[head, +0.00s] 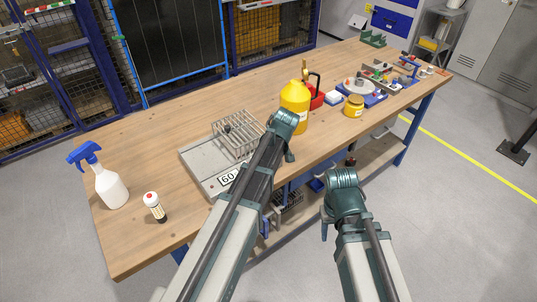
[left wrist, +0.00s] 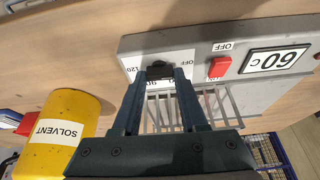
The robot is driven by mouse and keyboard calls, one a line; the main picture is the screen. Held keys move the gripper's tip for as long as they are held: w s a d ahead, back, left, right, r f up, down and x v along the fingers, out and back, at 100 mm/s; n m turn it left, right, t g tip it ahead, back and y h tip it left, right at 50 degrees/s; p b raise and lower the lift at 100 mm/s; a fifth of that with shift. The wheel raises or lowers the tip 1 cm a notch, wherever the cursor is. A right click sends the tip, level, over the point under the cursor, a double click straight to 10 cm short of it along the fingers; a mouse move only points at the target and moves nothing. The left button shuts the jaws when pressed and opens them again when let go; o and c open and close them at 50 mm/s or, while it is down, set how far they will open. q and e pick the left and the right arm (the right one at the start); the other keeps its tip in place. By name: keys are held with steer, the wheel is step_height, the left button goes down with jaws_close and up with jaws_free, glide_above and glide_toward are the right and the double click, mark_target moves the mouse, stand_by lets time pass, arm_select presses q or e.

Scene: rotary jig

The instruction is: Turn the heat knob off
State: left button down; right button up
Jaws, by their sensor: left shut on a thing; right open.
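The heat knob (left wrist: 160,70) is a small black knob on the light grey front panel, inside a white dial label with numbers. My left gripper (left wrist: 160,74) is shut on it, and the fingers hide part of the knob and dial, so I cannot tell its pointer's setting. Beside it are a red switch (left wrist: 219,68) under an OFF label and a 60 C display (left wrist: 273,60). In the head view the grey heater (head: 200,165) stands on the bench, its knob hidden behind my left arm. My right gripper (head: 325,228) is open, apart from the bench's front edge.
A yellow solvent jug (head: 294,103) stands close to the knob's side of the heater. A wire rack (head: 236,130) sits on the heater. A spray bottle (head: 110,187) and small white bottle (head: 154,207) stand left. Several items crowd the bench's far right.

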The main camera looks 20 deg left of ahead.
arm_select(q)
steer(key=shift+n, duration=0.4)
steer(key=shift+c, duration=2.2)
jaws_free()
steer(key=p+v, duration=1.2)
steer(key=v, duration=0.1)
steer(key=shift+d+r+p, duration=0.25)
steer(key=shift+r+p, duration=0.1)
steer(key=shift+p, duration=0.05)
steer(key=shift+w, duration=0.1)
